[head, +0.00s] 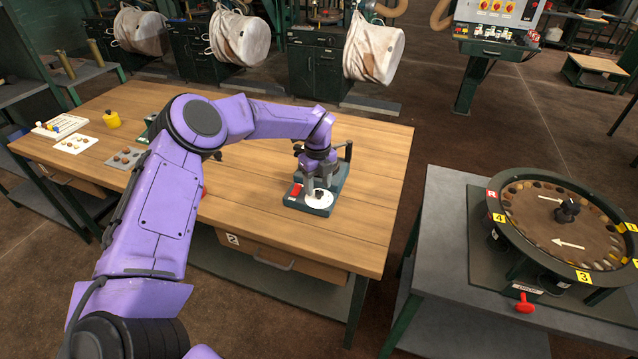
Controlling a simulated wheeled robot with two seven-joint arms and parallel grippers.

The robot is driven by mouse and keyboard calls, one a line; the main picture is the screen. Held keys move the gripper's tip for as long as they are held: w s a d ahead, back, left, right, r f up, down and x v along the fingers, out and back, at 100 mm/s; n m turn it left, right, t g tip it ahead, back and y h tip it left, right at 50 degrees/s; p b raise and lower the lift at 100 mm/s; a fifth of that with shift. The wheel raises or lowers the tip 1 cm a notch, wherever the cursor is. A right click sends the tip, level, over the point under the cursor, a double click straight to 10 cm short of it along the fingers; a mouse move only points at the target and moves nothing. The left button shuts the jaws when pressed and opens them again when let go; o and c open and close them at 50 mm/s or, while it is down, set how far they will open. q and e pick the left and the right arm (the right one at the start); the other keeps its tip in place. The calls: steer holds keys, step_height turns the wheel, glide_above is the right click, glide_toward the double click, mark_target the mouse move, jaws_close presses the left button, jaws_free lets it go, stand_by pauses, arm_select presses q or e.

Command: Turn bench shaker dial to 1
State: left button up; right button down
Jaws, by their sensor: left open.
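The bench shaker (335,178) is a small dark green unit near the right end of the wooden workbench (375,200). Its front holds a round white dial (321,203) with a small dark knob at its middle, and a red part (295,190) left of the dial. My left gripper (316,190) points down right over the dial, open, its fingers close to the knob. I cannot tell whether they touch it. The dial's numbers are too small to read, and my wrist hides part of the shaker. My right gripper is out of view.
A round sorting table (570,281) with numbered yellow tags stands on a grey bench at the right. A yellow container (112,119), a white tray (75,144) and a grey tray (125,157) lie at the bench's left. White bags (374,50) hang behind. The bench right of the shaker is clear.

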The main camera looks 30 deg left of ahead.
arm_select(q)
steer(key=shift+w+d+f, duration=0.1)
steer(key=shift+w+f, duration=0.05)
steer(key=shift+f, duration=0.35)
steer(key=shift+w+f, duration=0.15)
steer(key=shift+f, duration=0.35)
steer(key=shift+s+r, duration=0.15)
steer(key=shift+s, duration=0.1)
steer(key=shift+w, duration=0.1)
jaws_close()
